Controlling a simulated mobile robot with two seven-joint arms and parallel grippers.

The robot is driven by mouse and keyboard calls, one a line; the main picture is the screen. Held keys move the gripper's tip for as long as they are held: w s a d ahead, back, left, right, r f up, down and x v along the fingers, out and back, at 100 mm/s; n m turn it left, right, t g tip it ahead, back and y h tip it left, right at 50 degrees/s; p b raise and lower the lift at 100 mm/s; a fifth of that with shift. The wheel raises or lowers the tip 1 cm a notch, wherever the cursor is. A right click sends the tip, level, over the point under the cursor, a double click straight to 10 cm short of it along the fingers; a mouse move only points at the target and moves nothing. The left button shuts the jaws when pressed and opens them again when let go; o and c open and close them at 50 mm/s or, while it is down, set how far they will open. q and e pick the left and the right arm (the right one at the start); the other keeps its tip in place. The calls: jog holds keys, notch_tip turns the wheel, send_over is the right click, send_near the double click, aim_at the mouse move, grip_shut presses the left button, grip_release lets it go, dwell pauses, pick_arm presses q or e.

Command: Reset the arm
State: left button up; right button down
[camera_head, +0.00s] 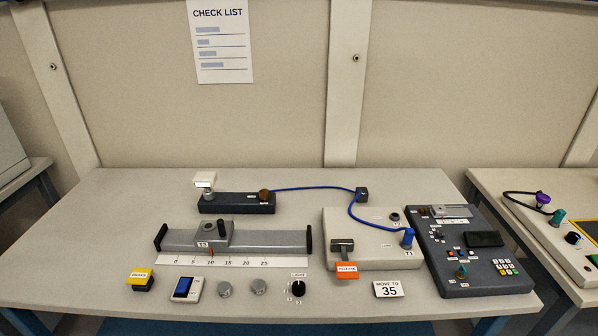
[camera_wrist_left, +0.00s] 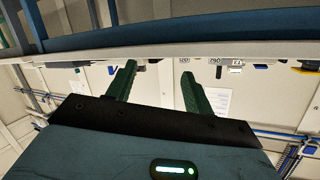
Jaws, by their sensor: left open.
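My left gripper (camera_wrist_left: 158,70) shows only in the left wrist view. Its two dark green fingers are spread apart, and nothing is between them. The dark palm bar and the blue wrist body fill the bottom of that view. No arm or gripper of mine shows in the head view, and my right gripper is in neither view.
In the head view a grey table (camera_head: 90,255) bears a rail with a slider (camera_head: 215,234), a pale box with an orange-tagged lever (camera_head: 345,262), a dark control panel (camera_head: 465,250) and a blue cable (camera_head: 310,187). A pale edge (camera_wrist_left: 160,48) crosses the wrist view above the fingers.

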pick_arm(q)
jog(key=s+a+f+n+g+y, duration=0.1)
jog(key=s+a+f+n+g, duration=0.1)
jog(key=s+a+f, duration=0.2)
jog(key=s+a+f+n+g+y, duration=0.2)
jog(key=s+a+f+n+g, duration=0.1)
jog(key=s, duration=0.7)
notch_tip(320, 180, down, 2)
jog(key=shift+s+a+f+p, duration=0.2)
jog(key=shift+s+a+p, duration=0.2)
jog(key=shift+a, duration=0.25)
